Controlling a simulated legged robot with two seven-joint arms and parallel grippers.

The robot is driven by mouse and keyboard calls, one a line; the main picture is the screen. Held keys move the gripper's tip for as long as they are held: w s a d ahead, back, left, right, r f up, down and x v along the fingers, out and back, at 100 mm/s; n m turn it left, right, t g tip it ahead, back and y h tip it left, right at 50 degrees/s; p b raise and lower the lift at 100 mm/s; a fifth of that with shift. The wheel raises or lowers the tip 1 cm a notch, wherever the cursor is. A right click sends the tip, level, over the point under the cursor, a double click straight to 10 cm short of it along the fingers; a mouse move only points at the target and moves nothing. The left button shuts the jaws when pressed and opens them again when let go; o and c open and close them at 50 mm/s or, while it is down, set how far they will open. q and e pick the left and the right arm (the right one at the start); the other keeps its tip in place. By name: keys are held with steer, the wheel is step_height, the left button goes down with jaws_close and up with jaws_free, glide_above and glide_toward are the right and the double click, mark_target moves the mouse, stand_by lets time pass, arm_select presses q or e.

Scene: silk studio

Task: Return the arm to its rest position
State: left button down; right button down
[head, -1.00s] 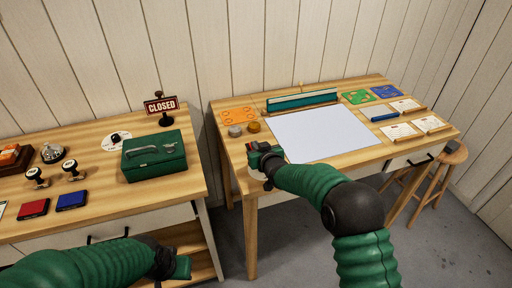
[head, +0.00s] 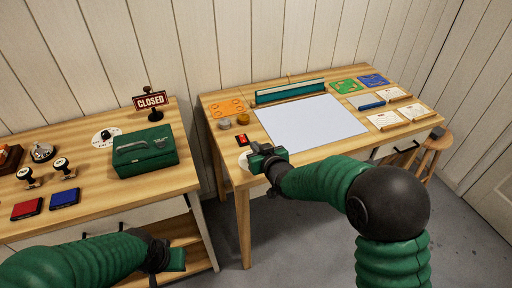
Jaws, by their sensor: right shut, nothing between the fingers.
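My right gripper (head: 262,157) is shut and empty. It is just off the front left corner of the right-hand table (head: 237,176), close to a small black-and-red switch (head: 242,140) and a pale round disc (head: 245,160) partly hidden behind it. My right arm reaches in from the lower right, its elbow bent. My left gripper (head: 178,260) is low in front of the left counter (head: 90,213). Its fingers are too dark and turned away to tell whether they are open or shut.
A white sheet (head: 312,122) covers the middle of the right table. A teal rack (head: 290,91) stands behind it, with cards and boards to the right. A green cash box (head: 145,151) and stamps (head: 61,167) sit on the left counter. A gap separates the tables.

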steer(key=shift+d, duration=0.1)
stand_by(0.3)
steer(key=s+d+f+m+g+h+p, duration=0.1)
steer(key=s+d, duration=0.4)
steer(key=s, duration=0.6)
steer(key=s+d+m+g+h+p, duration=0.1)
steer(key=s+d+g+p, duration=0.2)
steer(key=s, duration=0.8)
steer(key=s+d+f+m+g+h+p, duration=0.1)
steer(key=s+d+g+h+p, duration=0.1)
steer(key=s+d+g, duration=0.4)
steer(key=s+d, duration=0.2)
steer(key=s, duration=0.2)
steer(key=shift+s+f+m+g, duration=0.3)
steer(key=shift+s, duration=0.1)
steer(key=c, duration=2.1)
jaws_free()
